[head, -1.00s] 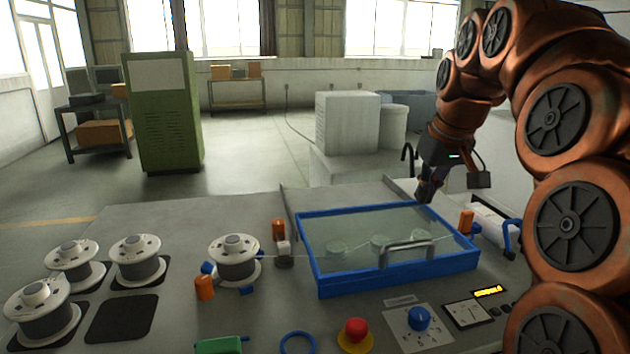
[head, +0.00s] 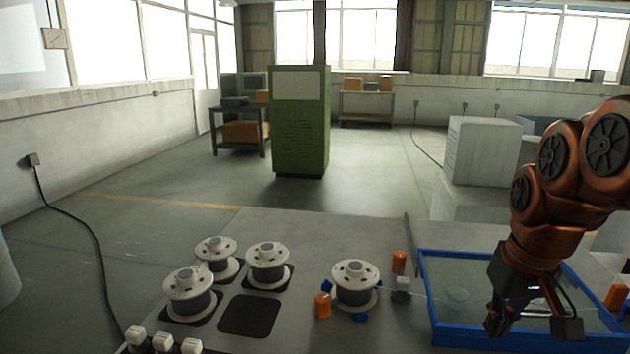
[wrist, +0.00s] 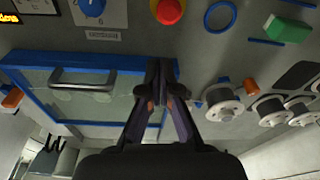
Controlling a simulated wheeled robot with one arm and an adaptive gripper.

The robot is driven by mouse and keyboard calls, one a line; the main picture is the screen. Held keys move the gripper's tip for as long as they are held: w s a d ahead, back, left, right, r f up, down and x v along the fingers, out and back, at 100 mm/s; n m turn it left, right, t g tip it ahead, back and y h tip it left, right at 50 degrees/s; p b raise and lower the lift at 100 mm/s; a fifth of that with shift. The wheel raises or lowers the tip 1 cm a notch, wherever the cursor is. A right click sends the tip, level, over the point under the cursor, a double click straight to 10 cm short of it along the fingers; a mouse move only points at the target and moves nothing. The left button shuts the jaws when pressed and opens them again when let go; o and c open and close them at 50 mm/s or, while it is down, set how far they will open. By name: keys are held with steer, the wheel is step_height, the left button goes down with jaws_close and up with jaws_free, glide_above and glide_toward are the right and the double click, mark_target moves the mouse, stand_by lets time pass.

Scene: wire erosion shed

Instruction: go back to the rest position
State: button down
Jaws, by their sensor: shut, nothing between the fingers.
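My gripper (head: 497,322) hangs at the lower right of the head view, in front of the blue-framed glass lid (head: 428,290) of the tank. In the wrist view my gripper (wrist: 161,66) is shut and empty, its two fingers together. There the blue-framed lid also shows (wrist: 32,82), with its grey bar handle (wrist: 85,85) left of the fingers. My copper-coloured arm reaches in from the right and covers part of the lid in the head view.
Several wire spools (head: 188,290) stand left on the bench, beside an empty dark pad (head: 249,314). Another spool (head: 355,283) stands between orange posts (head: 322,305). A red button (wrist: 168,11) and green block (wrist: 288,27) lie beyond the fingers in the wrist view. A green cabinet (head: 300,125) stands behind.

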steer(key=s+a+f+g+p, duration=0.1)
steer(key=s+a+f, duration=0.3)
steer(key=s, duration=0.4)
steer(key=s+a+f+g+p, duration=0.2)
steer(key=s+a+f+p, duration=0.2)
steer(key=s, duration=0.5)
steer(key=shift+s+a+f, duration=0.2)
steer(key=shift+s+f, duration=0.1)
steer(key=shift+f, duration=0.5)
